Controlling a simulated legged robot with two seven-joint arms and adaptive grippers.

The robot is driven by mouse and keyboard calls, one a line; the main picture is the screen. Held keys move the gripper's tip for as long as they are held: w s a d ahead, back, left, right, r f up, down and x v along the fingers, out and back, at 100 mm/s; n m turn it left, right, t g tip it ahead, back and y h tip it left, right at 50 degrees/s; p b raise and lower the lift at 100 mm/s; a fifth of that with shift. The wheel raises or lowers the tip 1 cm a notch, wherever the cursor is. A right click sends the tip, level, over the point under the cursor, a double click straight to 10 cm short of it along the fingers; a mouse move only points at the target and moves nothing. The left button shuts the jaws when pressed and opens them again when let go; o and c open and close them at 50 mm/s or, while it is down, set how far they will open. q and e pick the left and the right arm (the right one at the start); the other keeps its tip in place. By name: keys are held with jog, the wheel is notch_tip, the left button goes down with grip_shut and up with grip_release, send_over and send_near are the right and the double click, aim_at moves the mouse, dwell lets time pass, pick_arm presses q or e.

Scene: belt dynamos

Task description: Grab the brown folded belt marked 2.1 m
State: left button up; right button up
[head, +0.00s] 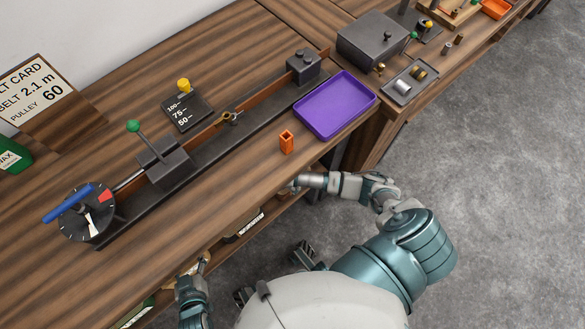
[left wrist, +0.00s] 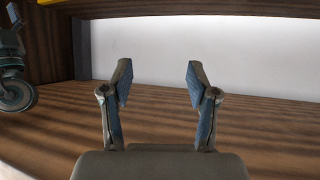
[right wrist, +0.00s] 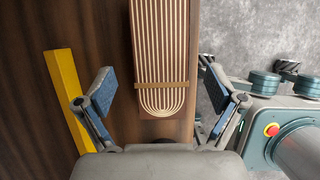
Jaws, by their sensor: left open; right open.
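A brown folded belt with pale lengthwise stripes and a tan band (right wrist: 160,60) shows in the right wrist view, its rounded end toward me. No length mark is readable on it there. My right gripper (right wrist: 168,90) is open, its fingers on either side of the belt's near end; I cannot tell how far above it they are. In the head view this gripper (head: 296,184) is at the bench's front edge, partly hidden. My left gripper (left wrist: 160,85) is open and empty over a wooden shelf; in the head view it (head: 202,264) is below the front edge.
A yellow bar (right wrist: 68,95) lies left of the belt. White labels (head: 250,224) show below the bench edge. On the bench are a belt card (head: 35,88) reading 2.1 m, a purple tray (head: 335,104), an orange holder (head: 286,141) and a long rail device (head: 165,165).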

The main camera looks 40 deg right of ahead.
jog(key=b+x, duration=0.1)
jog(key=x, duration=0.3)
jog(key=shift+d+f+b, duration=0.25)
jog(key=shift+b, duration=0.15)
jog(key=shift+d+f, duration=0.15)
jog(key=shift+d, duration=0.25)
jog(key=shift+a, duration=0.45)
jog(key=shift+d+f, duration=0.2)
jog(key=shift+d, duration=0.1)
jog(key=shift+a, duration=0.25)
jog(key=c, duration=1.6)
jog(key=shift+r, duration=0.1)
jog(key=shift+c, duration=0.9)
pick_arm(q)
jog(key=w+r+t, duration=0.2)
jog(key=r+t+h, duration=0.1)
jog(key=r, duration=0.1)
jog(key=shift+w+d+r+t, duration=0.1)
jog(key=shift+w+d+t, duration=0.3)
pick_arm(e)
jog(key=shift+d, duration=0.1)
